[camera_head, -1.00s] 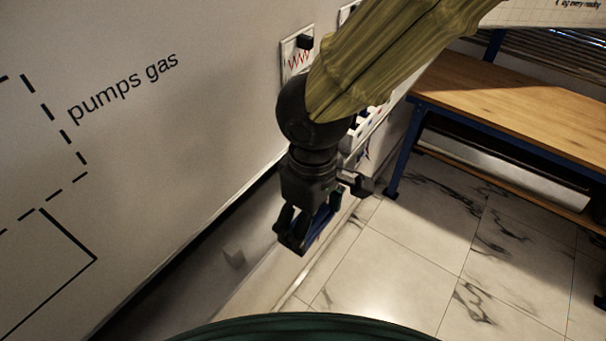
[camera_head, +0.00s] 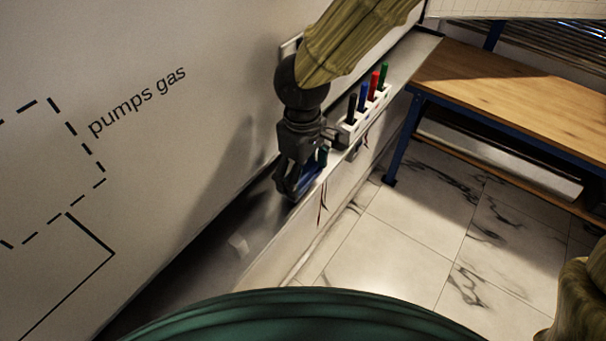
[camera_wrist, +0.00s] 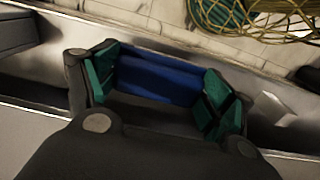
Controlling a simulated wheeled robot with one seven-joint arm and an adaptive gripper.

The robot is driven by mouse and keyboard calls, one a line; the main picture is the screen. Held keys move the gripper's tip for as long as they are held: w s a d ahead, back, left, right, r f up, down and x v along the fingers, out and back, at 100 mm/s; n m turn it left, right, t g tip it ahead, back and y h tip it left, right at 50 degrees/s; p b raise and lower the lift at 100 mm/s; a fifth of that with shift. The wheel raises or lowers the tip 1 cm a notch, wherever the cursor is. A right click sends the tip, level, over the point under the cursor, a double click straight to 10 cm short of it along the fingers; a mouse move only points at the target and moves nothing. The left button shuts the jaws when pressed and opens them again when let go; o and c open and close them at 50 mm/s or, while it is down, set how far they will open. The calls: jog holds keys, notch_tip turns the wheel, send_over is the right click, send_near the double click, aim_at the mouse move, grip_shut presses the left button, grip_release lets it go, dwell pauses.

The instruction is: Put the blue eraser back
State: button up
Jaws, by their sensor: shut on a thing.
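My gripper (camera_head: 300,180) is shut on the blue eraser (camera_head: 311,174) in the head view, at the whiteboard's lower edge. In the wrist view the blue eraser (camera_wrist: 158,78) lies crosswise between the green-padded fingers of my gripper (camera_wrist: 162,88). I cannot tell whether the eraser touches the tray. In the head view the tray (camera_head: 262,262) runs forward past my gripper on both sides.
A white holder (camera_head: 364,120) with black, blue, red and green markers stands just beyond my gripper. The whiteboard (camera_head: 150,180) rises at left. A wooden bench (camera_head: 510,110) stands at right, with clear tiled floor before it.

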jog(key=shift+f+p, duration=0.4)
jog(key=shift+f, duration=0.85)
jog(key=o, duration=0.8)
jog(key=shift+r, duration=0.1)
notch_tip(320, 180, up, 12)
jog(key=b, duration=0.2)
jog(key=shift+b, duration=0.3)
